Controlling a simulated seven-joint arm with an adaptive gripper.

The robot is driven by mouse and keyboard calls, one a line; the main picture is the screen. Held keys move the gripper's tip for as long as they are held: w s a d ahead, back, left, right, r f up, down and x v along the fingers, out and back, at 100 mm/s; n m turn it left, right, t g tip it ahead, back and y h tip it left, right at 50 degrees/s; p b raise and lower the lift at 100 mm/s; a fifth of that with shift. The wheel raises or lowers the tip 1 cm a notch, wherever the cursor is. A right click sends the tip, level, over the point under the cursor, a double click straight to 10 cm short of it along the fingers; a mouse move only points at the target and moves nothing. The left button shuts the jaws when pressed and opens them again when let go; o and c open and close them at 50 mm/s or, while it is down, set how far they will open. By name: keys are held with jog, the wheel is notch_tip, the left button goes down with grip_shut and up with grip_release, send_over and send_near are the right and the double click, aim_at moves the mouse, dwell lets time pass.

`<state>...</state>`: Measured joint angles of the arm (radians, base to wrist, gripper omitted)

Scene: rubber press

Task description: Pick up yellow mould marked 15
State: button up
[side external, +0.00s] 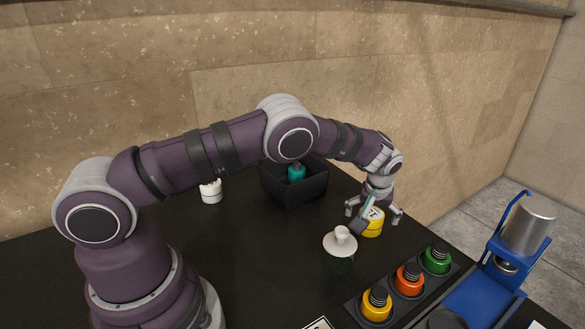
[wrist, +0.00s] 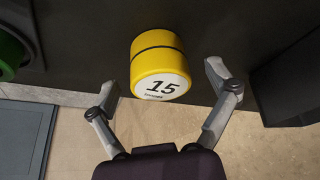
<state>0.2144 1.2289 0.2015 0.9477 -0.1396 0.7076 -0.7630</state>
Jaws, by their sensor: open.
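The yellow mould marked 15 (wrist: 150,85) is a short round cylinder with a dark groove and a white label. In the wrist view it lies between and slightly beyond my open fingers, with clear gaps on both sides. In the side external view the yellow mould (side external: 373,229) sits on the black table, partly hidden by a finger. My gripper (side external: 377,220) is right over it with its fingers spread. In the wrist view my gripper (wrist: 160,79) is empty.
A black bin (side external: 297,190) holding a teal bottle (side external: 296,173) stands behind. A white dish with a knob (side external: 340,244) is close to the mould. A tray with yellow, orange and green bottles (side external: 408,280) and a blue press (side external: 490,285) are at right. A white container (side external: 211,192) stands left.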

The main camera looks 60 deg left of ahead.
jog(key=shift+w+a+f, duration=0.1)
jog(key=shift+f, duration=0.25)
jog(key=c, duration=1.3)
